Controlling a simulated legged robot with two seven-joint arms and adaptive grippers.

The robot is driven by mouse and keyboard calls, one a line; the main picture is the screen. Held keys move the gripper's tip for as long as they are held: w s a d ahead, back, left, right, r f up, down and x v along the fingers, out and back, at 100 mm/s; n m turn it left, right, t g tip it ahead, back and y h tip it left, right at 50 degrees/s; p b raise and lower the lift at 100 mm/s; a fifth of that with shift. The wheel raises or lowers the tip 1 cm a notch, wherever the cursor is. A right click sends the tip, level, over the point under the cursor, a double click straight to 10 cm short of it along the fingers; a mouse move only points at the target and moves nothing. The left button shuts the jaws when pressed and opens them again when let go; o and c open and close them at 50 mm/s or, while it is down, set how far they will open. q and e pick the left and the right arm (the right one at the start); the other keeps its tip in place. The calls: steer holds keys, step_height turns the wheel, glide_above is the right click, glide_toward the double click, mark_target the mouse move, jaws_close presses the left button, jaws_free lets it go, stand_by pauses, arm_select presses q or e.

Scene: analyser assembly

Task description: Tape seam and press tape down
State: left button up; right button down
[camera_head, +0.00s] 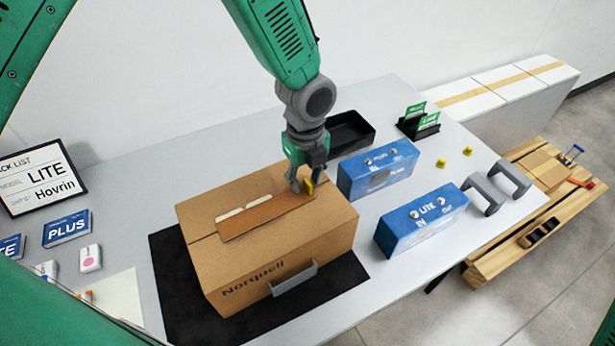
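A closed brown cardboard box (235,262) marked "Norquell" sits on a black mat (180,295). A seam runs across its top. A darker brown tape strip (265,217) lies along the seam, with two whitish pieces on its left part. My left gripper (303,186) comes down from above at the right end of the strip, fingertips at or just above the box top. A small yellow bit shows at the fingertips. I cannot tell whether it is held or whether the fingers are fully closed. My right gripper is not in view.
A grey handle (294,278) is on the box's front. Blue boxes (378,170) and (421,220), a black tray (350,132), grey brackets (483,193) and yellow pieces (441,163) stand to the right. A sign (41,178) and cards (67,229) are at the left.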

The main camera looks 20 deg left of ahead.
arm_select(q)
step_height(320, 180, up, 2)
steer(key=shift+a+r+p, duration=0.1)
steer(key=shift+r+p, duration=0.05)
steer(key=shift+p, duration=0.75)
step_height(320, 180, up, 2)
steer(key=shift+r+p, duration=0.15)
steer(key=shift+p, duration=1)
steer(key=shift+r+p, duration=0.65)
steer(key=shift+r, duration=0.35)
steer(key=shift+c, duration=0.4)
